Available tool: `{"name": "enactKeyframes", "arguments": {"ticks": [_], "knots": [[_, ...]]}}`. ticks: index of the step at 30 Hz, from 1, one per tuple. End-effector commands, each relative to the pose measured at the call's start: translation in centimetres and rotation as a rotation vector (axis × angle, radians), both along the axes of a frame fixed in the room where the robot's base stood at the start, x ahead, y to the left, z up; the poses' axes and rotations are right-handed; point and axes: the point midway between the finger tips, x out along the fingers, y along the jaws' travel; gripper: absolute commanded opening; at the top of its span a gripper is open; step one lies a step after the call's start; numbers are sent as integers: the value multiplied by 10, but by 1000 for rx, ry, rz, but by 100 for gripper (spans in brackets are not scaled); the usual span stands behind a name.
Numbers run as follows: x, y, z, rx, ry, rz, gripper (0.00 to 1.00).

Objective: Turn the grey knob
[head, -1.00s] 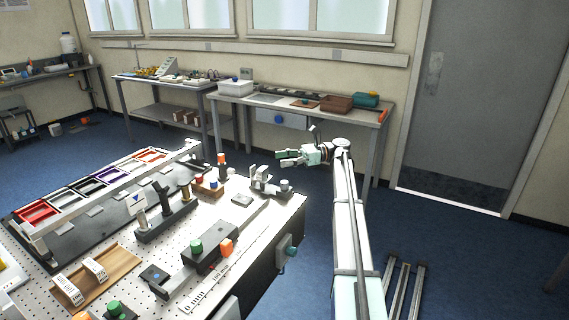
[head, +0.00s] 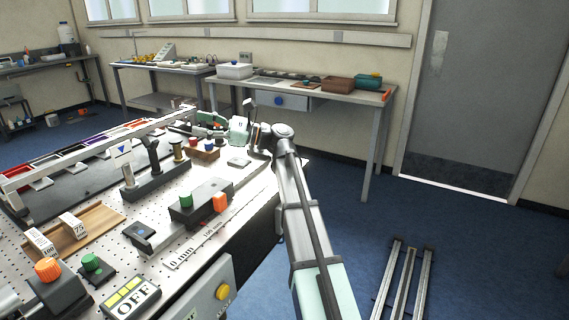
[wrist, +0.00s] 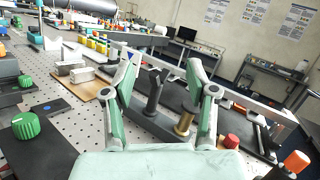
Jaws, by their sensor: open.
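I cannot make out a grey knob for certain in the current views; the fixture at the table's far right corner is largely behind my arm in the head view. My gripper (head: 205,124) is over the far part of the perforated table (head: 205,262). In the wrist view my gripper (wrist: 161,61) is open, with nothing held between its fingers. A dark post (wrist: 153,92) and a brass spool (wrist: 185,119) on a black stand show between the fingers, apparently beyond them.
A green knob (wrist: 26,125) stands at left in the wrist view, a red knob (wrist: 231,141) and an orange knob (wrist: 296,161) at right. In the head view, an orange ribbed knob (head: 48,269) and an OFF display (head: 132,298) are near the front.

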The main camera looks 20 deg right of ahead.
Motion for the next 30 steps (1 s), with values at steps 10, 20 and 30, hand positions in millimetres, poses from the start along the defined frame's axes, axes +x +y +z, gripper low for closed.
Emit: {"name": "enactKeyframes", "arguments": {"ticks": [10,20,30], "knots": [[-38,8,17,291,-121,-544,58],[-71,-73,-26,419,22,-1116,58],[-98,-161,-114,313,341,-1604,58]]}}
